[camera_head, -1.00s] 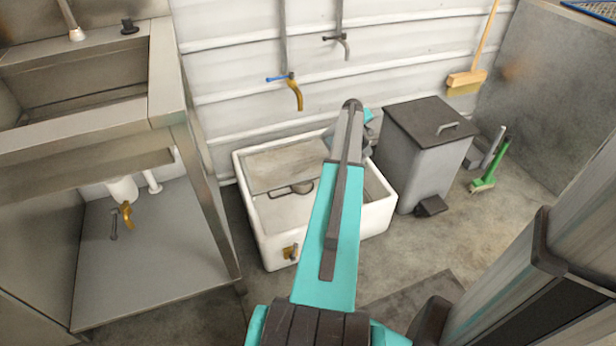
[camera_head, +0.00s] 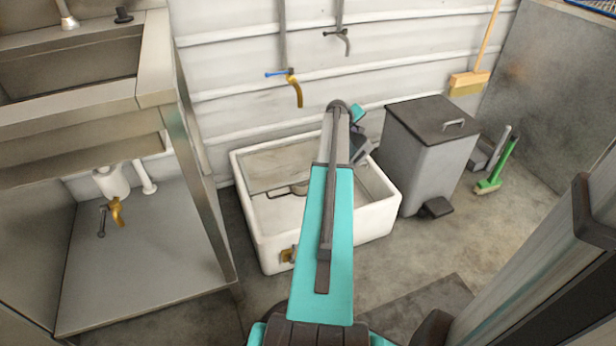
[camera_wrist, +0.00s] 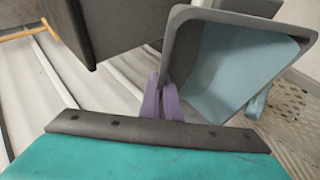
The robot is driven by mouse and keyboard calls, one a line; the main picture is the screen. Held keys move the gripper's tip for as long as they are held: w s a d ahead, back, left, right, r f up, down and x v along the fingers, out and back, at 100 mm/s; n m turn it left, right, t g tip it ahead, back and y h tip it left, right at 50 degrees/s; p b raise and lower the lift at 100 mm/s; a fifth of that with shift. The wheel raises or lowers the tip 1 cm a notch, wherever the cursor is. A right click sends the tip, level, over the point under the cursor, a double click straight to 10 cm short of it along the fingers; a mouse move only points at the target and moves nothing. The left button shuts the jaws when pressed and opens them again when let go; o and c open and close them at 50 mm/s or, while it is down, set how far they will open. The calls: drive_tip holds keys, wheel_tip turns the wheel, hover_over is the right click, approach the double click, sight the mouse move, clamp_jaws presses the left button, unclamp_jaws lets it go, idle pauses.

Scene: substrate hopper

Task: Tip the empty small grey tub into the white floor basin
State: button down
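The white floor basin (camera_head: 270,237) stands on the floor against the wall in the head view, partly covered by my arm. In the wrist view the small grey tub (camera_wrist: 172,50) is tilted, its open mouth turned toward the camera. Its pale blue-grey inside (camera_wrist: 235,70) shows no contents. The purple fingers of my gripper (camera_wrist: 165,98) are closed on the tub's rim at its lower left corner. In the head view my arm reaches over the basin and hides most of the gripper and tub.
A grey pedal bin (camera_head: 428,155) stands just right of the basin. A steel sink unit (camera_head: 160,75) is at the left. A brass tap (camera_head: 296,88) hangs above the basin. A green brush (camera_head: 497,167) and a broom (camera_head: 470,83) are at the right.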

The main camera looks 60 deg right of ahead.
drive_tip(key=shift+w+a+r+g+h+b, duration=0.2)
drive_tip(key=shift+w+a+g+h+b, duration=0.4)
drive_tip(key=shift+b, duration=2.1)
drive_tip(key=w+a+h+b, duration=0.1)
drive_tip(key=b, duration=0.1)
drive_tip(key=w+a+n+g+h+b, duration=0.1)
drive_tip(key=a+h+b, duration=0.1)
drive_tip(key=b, duration=0.1)
drive_tip(key=w+a+h+b, duration=0.1)
drive_tip(key=h+b, duration=0.1)
drive_tip(key=b, duration=0.1)
drive_tip(key=shift+w+a+f+n+g, duration=0.1)
drive_tip(key=shift+a+f+n+g, duration=0.05)
drive_tip(key=shift+a+n+g, duration=0.25)
drive_tip(key=shift+d, duration=0.15)
drive_tip(key=s+d+y+p, duration=0.1)
drive_tip(key=p, duration=0.2)
drive_tip(key=s+d+m+t+y+p, duration=0.1)
drive_tip(key=d+y+p, duration=0.1)
drive_tip(key=p, duration=0.1)
drive_tip(key=s+d+r+t+y+p, duration=0.1)
drive_tip(key=p, duration=0.2)
drive_tip(key=shift+s+d+y, duration=0.3)
drive_tip(key=shift+d+y, duration=0.05)
drive_tip(key=shift+y, duration=0.05)
drive_tip(key=shift+d+m+p, duration=0.1)
drive_tip(key=shift+m+p, duration=0.2)
drive_tip(key=shift+p, duration=0.2)
